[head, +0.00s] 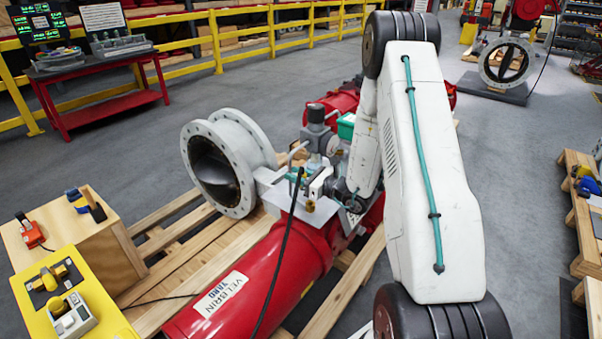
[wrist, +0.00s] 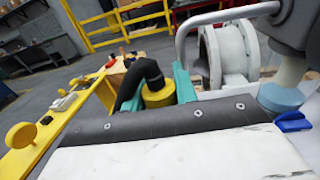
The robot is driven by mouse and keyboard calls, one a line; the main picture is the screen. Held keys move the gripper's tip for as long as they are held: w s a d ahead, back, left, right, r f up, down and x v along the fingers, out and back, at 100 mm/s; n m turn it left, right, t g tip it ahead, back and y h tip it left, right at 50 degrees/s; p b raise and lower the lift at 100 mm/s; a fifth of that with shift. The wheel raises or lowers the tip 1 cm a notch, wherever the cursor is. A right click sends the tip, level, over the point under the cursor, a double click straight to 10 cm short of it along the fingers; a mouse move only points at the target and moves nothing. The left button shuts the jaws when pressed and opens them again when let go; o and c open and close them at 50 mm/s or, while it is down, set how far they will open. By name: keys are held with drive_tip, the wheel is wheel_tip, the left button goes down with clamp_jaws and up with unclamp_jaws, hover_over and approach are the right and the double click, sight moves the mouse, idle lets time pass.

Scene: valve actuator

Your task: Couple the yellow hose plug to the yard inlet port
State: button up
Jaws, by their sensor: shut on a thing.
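My gripper (wrist: 158,84) has teal fingers shut on the yellow hose plug (wrist: 158,97) in the wrist view. A black hose (wrist: 143,74) bends over from the plug's top. My gripper is over the grey plate and fittings beside the valve. A small brass-coloured fitting (head: 310,206) shows there; I cannot tell whether it is the inlet port. The frames do not show the plug's front end.
The grey flanged valve body (head: 258,147) stands left of the fittings on a wooden pallet (head: 165,265). A grey bent pipe (wrist: 225,15) and a blue lever (wrist: 293,122) are close by in the wrist view. A yellow panel (head: 95,290) and wooden box (head: 117,235) stand at left.

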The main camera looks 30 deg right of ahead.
drive_tip(key=d, duration=0.3)
drive_tip(key=shift+s+r, duration=0.3)
drive_tip(key=shift+s, duration=0.1)
drive_tip(key=shift+s, duration=0.1)
drive_tip(key=shift+f, duration=2.95)
drive_tip(key=shift+f, duration=1.6)
drive_tip(key=o, duration=1.1)
drive_tip(key=shift+o, duration=0.2)
